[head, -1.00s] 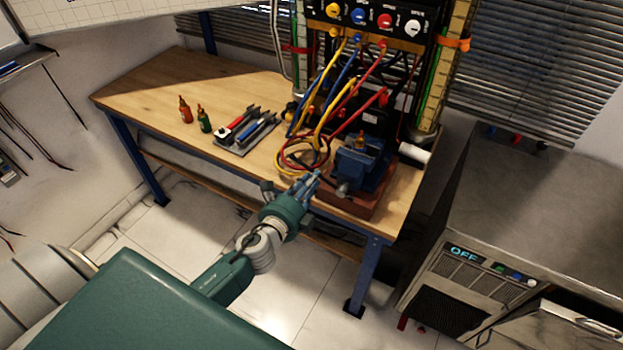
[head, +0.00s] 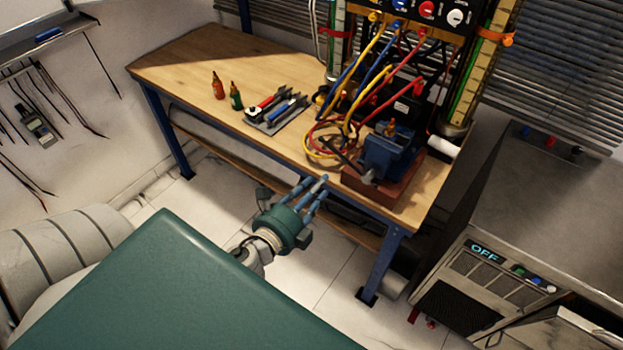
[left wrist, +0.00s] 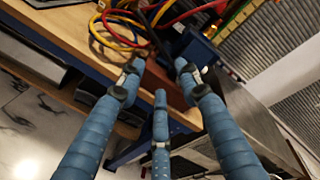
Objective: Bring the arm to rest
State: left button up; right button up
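My left gripper (head: 312,188) is teal with blue ribbed fingers. It hangs in the air by the front edge of the wooden workbench (head: 190,65), to the left of the blue vise (head: 388,152). In the left wrist view its fingers (left wrist: 160,75) are spread apart with nothing between them. Beyond them lie the bench edge, the coiled cables (left wrist: 118,32) and the vise (left wrist: 200,48). My right gripper is in neither view.
A gauge rig with coloured hoses (head: 385,70) stands at the back of the bench. Orange (head: 218,88) and green (head: 236,97) bottles and a tool tray (head: 275,118) are on its left. A metal unit reading OFF (head: 485,252) stands right. Open floor lies before the bench.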

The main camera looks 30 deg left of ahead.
pick_arm(q)
jog(key=shift+s+r, duration=0.2)
jog(key=shift+s, duration=0.75)
jog(key=shift+f, duration=0.1)
